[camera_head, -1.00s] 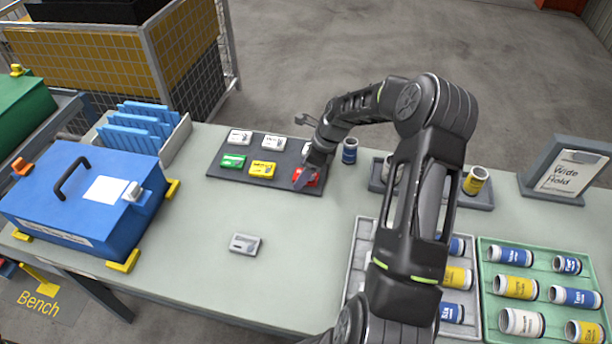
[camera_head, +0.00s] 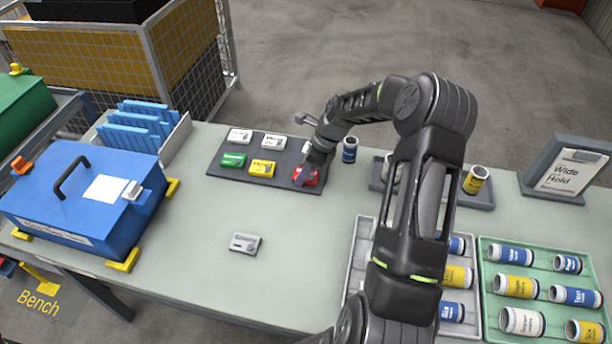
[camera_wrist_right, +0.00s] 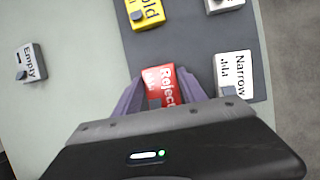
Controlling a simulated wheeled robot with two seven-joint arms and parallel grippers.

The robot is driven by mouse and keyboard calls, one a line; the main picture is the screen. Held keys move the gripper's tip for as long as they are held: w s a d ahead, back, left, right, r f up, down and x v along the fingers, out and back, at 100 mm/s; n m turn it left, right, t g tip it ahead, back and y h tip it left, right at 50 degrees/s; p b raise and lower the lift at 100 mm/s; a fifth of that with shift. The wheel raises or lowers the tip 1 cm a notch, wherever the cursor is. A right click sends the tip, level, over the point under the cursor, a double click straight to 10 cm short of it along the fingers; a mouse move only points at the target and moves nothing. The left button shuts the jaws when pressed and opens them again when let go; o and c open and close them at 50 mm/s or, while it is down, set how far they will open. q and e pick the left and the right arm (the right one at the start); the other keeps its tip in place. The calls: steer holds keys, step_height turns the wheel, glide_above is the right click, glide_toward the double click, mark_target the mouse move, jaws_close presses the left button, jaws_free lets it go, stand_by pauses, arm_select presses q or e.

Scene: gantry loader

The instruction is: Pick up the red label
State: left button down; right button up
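The red label (camera_head: 312,179) is a small block at the front right corner of the dark grey mat (camera_head: 222,172), partly hidden by my right gripper (camera_head: 306,178). In the right wrist view the red label (camera_wrist_right: 160,82), with white lettering starting "Rejec", sits between the two purple fingers of my right gripper (camera_wrist_right: 160,80). The fingers lie against both its sides with no clear gap. It looks to be still at mat level; any small lift cannot be told. My left gripper is not in view.
Yellow (camera_head: 262,168), green (camera_head: 233,160) and white (camera_head: 273,142) labels share the mat. A white "Narrow" label (camera_wrist_right: 234,75) lies close to my right finger. A grey "Empty" label (camera_head: 245,243) lies apart on the bench.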

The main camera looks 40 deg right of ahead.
steer(key=c, duration=0.9)
steer(key=shift+r, duration=0.1)
steer(key=shift+r+b, duration=1)
steer(key=shift+r, duration=4)
